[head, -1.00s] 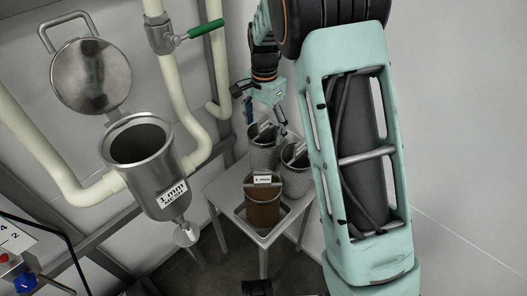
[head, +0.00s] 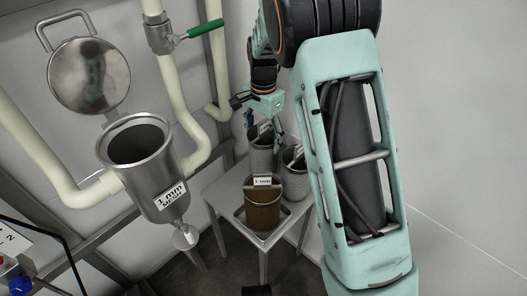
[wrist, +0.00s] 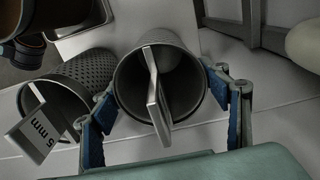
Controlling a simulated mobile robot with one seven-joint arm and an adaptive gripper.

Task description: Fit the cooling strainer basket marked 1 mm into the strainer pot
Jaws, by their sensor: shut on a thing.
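The open steel strainer pot (head: 178,172), labelled 1 mm MESH, is mounted at the left. On the small table stand a brown basket (head: 263,216) with a tag that appears to read 1 mm, a grey mesh basket (head: 296,184) beside it, and another grey mesh basket (head: 262,157) behind. My gripper (head: 278,134) is at the rear basket. In the wrist view its blue-padded fingers (wrist: 163,112) close on opposite sides of that basket (wrist: 128,82). Its tag is edge-on, so its marking is unreadable. The neighbouring basket (wrist: 92,72) carries a 5 mm tag.
The pot's round lid (head: 90,76) stands open above it. Pale pipes (head: 186,110) run beside the pot, one with a green-handled valve (head: 205,29). The brown basket sits in a shallow tray (head: 240,220) on the table (head: 226,192). A control panel edge (head: 14,250) is at lower left.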

